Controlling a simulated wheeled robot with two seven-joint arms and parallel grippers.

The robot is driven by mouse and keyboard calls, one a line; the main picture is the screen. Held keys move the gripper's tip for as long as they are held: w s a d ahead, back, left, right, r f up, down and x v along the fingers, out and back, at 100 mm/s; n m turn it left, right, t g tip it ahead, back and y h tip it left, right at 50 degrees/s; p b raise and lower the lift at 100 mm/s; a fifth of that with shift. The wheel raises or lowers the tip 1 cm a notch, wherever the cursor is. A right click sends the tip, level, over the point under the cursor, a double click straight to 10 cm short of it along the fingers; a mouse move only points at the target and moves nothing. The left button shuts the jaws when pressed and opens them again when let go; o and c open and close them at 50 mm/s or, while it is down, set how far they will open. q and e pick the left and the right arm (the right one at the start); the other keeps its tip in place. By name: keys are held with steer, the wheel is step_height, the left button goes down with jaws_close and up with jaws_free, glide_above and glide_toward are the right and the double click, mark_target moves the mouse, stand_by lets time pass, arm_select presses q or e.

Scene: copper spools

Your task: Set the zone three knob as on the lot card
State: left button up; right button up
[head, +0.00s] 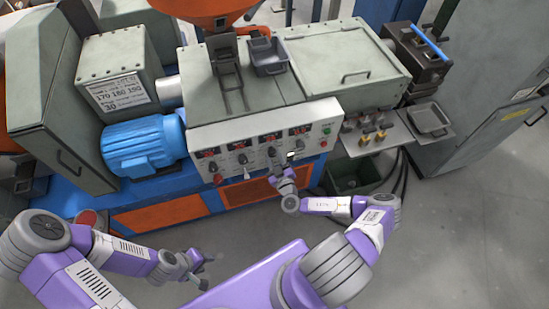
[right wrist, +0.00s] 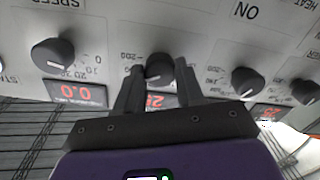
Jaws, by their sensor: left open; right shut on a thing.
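The control panel (head: 262,145) is a pale plate on the machine's front, with several red displays and dark knobs in a row. My right gripper (head: 280,173) is at this panel. In the right wrist view, its fingers (right wrist: 157,85) are shut on a dark round knob (right wrist: 158,68), third from the left as the head view sees the row. The red display by that knob is partly hidden by a finger. The lot card (head: 119,91) on the grey housing at left reads 170 180 190 and 30. My left gripper (head: 197,268) is open and empty, low in the head view.
The speed knob (right wrist: 52,56) stands beside the held one, its display (right wrist: 75,92) reading 0.0. Another knob (right wrist: 247,82) is close on the other side. A blue motor (head: 143,145) is left of the panel; a shelf with brass fittings (head: 372,138) is at right.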

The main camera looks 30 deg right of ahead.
steer(key=o, duration=1)
steer(key=shift+o, duration=0.2)
steer(key=v, duration=0.7)
steer(key=shift+s, duration=0.3)
